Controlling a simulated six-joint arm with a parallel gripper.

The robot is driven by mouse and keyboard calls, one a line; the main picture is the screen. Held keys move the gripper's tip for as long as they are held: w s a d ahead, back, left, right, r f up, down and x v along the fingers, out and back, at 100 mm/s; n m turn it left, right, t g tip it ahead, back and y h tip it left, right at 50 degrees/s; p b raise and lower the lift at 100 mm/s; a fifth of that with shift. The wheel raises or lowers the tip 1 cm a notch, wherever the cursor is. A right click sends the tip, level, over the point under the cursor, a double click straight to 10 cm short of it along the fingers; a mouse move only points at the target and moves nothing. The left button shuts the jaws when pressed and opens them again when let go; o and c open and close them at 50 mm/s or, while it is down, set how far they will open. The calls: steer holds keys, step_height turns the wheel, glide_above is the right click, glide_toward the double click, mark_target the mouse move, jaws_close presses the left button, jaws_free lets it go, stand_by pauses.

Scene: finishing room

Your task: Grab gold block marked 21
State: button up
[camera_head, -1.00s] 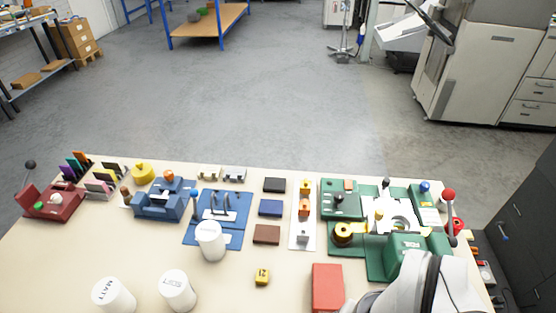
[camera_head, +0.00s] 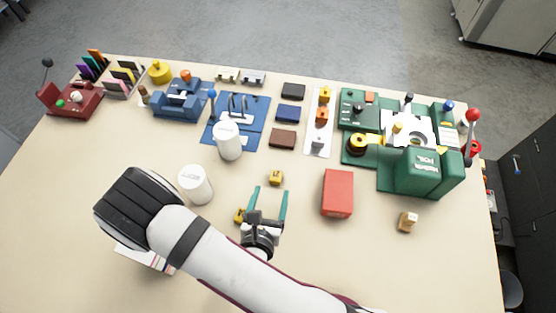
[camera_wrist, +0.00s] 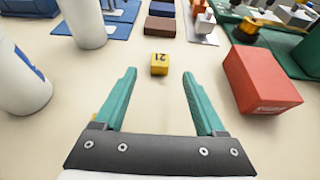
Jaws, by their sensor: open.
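The gold block marked 21 (camera_wrist: 159,64) stands on the table, its number showing upside down in the wrist view. In the head view the gold block (camera_head: 275,178) is just beyond my gripper (camera_head: 270,190). My gripper (camera_wrist: 159,90) is open and empty, with its two teal fingers spread. The block lies ahead of the fingertips, roughly centred between them and apart from both. A second small gold piece (camera_head: 239,215) sits beside my gripper's left finger in the head view; its marking cannot be read.
A red box (camera_head: 338,193) stands right of my gripper, and white cylinders (camera_head: 196,184) stand to its left. A blue fixture (camera_head: 247,108), dark blocks (camera_head: 283,138) and a green machine (camera_head: 420,172) lie farther back. A small wooden piece (camera_head: 408,222) is at the right.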

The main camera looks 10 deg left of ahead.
mark_target(275, 178)
steer(key=x, duration=0.6)
steer(key=shift+w+f, duration=0.1)
steer(key=shift+w, duration=0.05)
jaws_close()
